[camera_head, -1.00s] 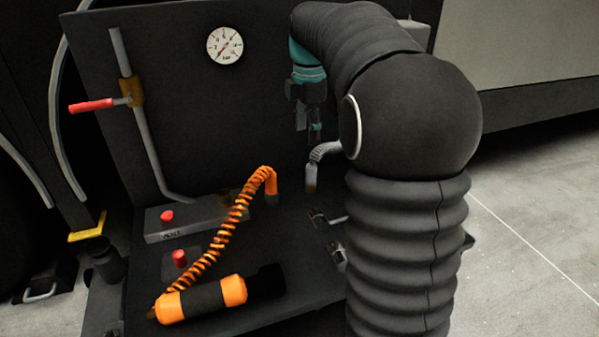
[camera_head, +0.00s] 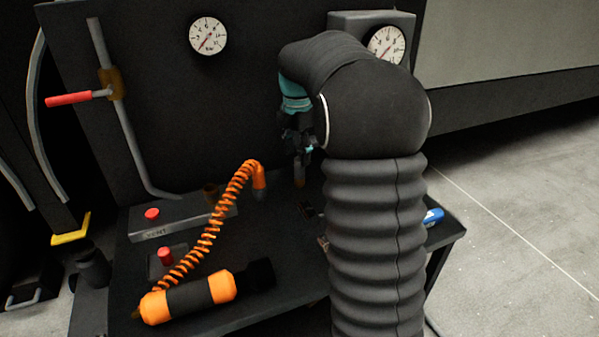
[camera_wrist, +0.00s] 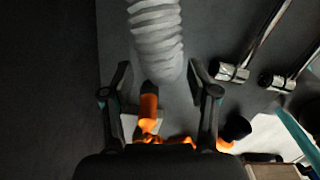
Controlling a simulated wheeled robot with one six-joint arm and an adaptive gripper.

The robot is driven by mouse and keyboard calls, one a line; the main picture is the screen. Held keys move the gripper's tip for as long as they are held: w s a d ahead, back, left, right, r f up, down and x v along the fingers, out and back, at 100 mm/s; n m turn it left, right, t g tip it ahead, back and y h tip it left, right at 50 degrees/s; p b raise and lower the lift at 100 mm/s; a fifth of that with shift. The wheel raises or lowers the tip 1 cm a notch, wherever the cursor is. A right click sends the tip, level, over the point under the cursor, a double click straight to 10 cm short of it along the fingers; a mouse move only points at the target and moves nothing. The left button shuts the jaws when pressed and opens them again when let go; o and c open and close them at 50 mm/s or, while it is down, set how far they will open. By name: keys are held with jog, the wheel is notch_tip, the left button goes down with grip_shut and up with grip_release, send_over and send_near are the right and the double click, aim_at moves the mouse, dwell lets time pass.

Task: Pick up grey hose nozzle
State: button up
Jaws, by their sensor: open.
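The grey hose nozzle shows in the wrist view as a pale grey ribbed hose (camera_wrist: 155,35) coming down from the top, its lower end at the fingertips' gap. My gripper (camera_wrist: 160,72) is open, one finger on each side of the hose end. I cannot tell whether either finger touches it.
An orange coiled hose (camera_head: 212,225) stands close on the left, beside an orange-black cylinder (camera_head: 188,297). A grey box with a red button (camera_head: 152,214) is behind it. Two metal fittings (camera_wrist: 233,72) (camera_wrist: 277,80) lie right in the wrist view. A blue item (camera_head: 433,216) lies at the bench's right.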

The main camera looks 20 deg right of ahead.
aim_at(300, 167)
jog(key=f, duration=0.1)
jog(key=f+b, duration=0.1)
jog(key=f, duration=0.3)
jog(key=shift+s+d, duration=0.15)
jog(key=shift+d, duration=0.1)
grip_shut()
